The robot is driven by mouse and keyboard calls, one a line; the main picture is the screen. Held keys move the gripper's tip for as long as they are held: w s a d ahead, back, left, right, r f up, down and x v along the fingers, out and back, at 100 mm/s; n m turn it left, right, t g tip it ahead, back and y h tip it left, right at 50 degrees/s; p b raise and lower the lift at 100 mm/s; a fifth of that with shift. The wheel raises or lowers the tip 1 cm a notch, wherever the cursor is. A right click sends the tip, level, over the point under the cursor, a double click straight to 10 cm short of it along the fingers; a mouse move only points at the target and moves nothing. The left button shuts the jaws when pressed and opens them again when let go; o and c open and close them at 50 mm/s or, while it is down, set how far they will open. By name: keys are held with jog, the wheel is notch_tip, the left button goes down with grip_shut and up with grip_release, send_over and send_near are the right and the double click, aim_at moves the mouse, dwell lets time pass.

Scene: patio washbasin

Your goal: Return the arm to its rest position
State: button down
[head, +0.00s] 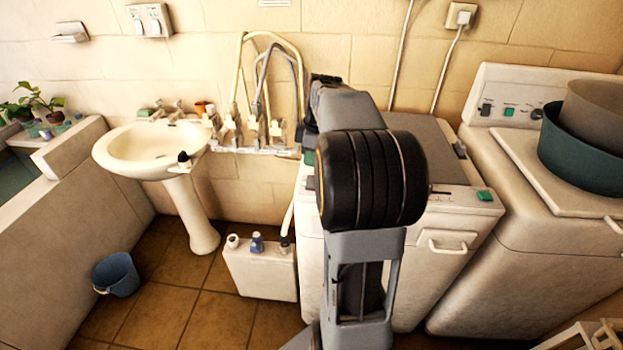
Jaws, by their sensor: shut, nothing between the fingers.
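My arm (350,110) rises in the middle of the head view, with a large black ribbed joint (372,180) above a grey link (362,275). The upper grey link leans away from the camera toward the wall. My gripper's fingers cannot be made out; the far end of the arm is hidden behind the joint and links. I see nothing carried by the arm.
Behind my arm stands a white washing machine (455,215). Another machine (540,180) at right bears a green basin (580,155) and a grey tub (597,112). A pedestal washbasin (150,150), a white container (262,272) and a blue bucket (117,275) stand left.

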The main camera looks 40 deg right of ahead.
dwell(0.4)
jog(key=shift+w+d+m, duration=0.1)
jog(key=shift+d+m, duration=0.05)
jog(key=shift+m, duration=0.55)
jog(key=f+m, duration=0.2)
jog(key=m, duration=0.1)
jog(key=s+m, duration=0.1)
jog(key=shift+s+a+f+h, duration=0.1)
jog(key=shift+a+f+h, duration=0.2)
jog(key=shift+f, duration=0.1)
jog(key=s+a+m+t, duration=0.1)
jog(key=s+a, duration=0.2)
jog(key=a, duration=0.3)
jog(key=s+a+f+m+t, duration=0.1)
jog(key=s+a, duration=0.3)
jog(key=a, duration=0.3)
jog(key=s+a+m+t, duration=0.1)
jog(key=s+a, duration=0.3)
jog(key=a, duration=0.3)
jog(key=shift+a+f+m+h, duration=0.15)
jog(key=shift+a+m+h, duration=0.05)
jog(key=shift+m+h, duration=0.2)
jog(key=shift+s+d, duration=0.1)
jog(key=shift+d, duration=0.1)
